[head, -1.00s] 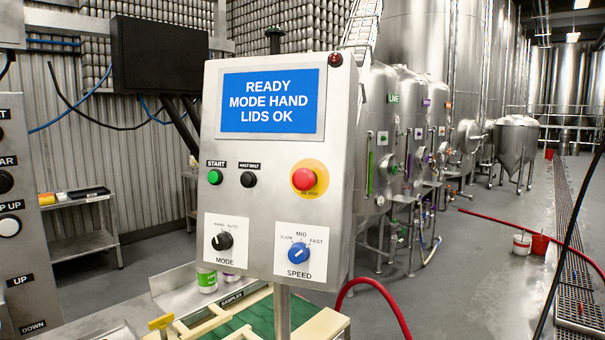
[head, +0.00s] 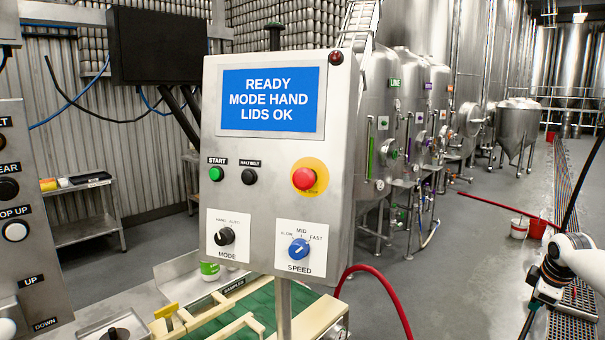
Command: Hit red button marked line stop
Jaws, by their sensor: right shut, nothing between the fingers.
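The red mushroom button (head: 303,179) sits on a yellow round plate at the right of the steel control panel (head: 270,200). Small lettering on the lower part of the plate is too faint to read in full. The panel stands upright on a post, and its screen (head: 273,101) reads READY, MODE HAND, LIDS OK. My right gripper (head: 537,298) is shut and empty at the lower right edge, well to the right of the panel and touching nothing. My left gripper is out of view.
Beside the red button are a green START button (head: 216,173), a black HALT BELT button (head: 249,176), a MODE knob (head: 225,236) and a blue SPEED knob (head: 299,248). A second panel (head: 35,220) stands at left. A red hose (head: 385,285) curves at right.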

